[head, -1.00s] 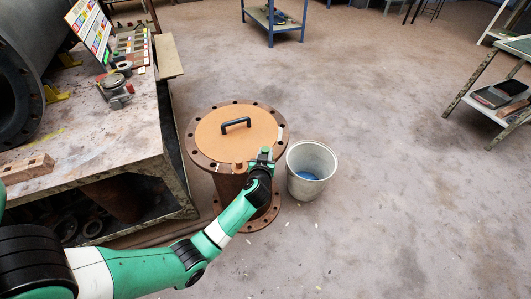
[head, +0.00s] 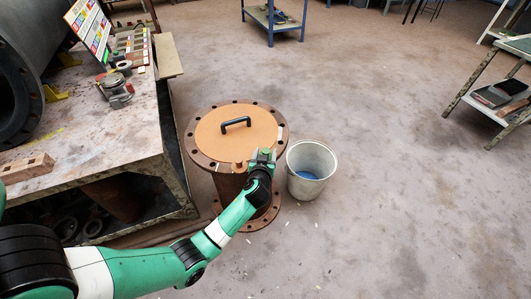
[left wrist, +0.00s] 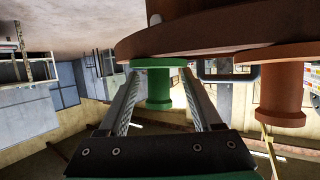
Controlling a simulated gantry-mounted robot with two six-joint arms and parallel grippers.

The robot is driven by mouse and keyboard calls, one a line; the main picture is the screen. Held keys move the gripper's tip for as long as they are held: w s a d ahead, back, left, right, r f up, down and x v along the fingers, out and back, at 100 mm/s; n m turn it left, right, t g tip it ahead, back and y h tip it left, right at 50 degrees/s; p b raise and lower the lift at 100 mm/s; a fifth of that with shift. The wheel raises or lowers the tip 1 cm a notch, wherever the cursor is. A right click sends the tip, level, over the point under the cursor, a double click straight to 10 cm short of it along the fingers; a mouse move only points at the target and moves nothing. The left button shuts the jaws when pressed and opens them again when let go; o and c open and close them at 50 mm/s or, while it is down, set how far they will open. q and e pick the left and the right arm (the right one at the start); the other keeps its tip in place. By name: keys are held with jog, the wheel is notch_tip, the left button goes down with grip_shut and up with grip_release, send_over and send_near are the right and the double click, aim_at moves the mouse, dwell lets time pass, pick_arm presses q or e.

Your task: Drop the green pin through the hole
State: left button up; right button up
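The green pin (head: 265,152) is at the near right rim of the rusty round flange (head: 203,159). In the left wrist view, which looks upside down, the green pin (left wrist: 158,88) has a wide collar against the flange face and a knob standing out from it. Its shank is hidden, and I cannot tell how deep it sits. My left gripper (head: 262,155) is open around the pin, with visible gaps between the fingers and its knob. A similar brown pin (left wrist: 282,95) stands beside it. My right gripper is not in view.
The flange tops an upright pipe with an orange cover and black handle (head: 236,124). A white bucket (head: 311,166) stands right of it. A workbench (head: 75,140) with a large pipe and small parts is on the left.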

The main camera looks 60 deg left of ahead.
pick_arm(q)
jog(key=p+v, duration=0.7)
jog(key=v, duration=0.4)
jog(key=shift+d, duration=0.3)
jog(key=shift+s, duration=0.15)
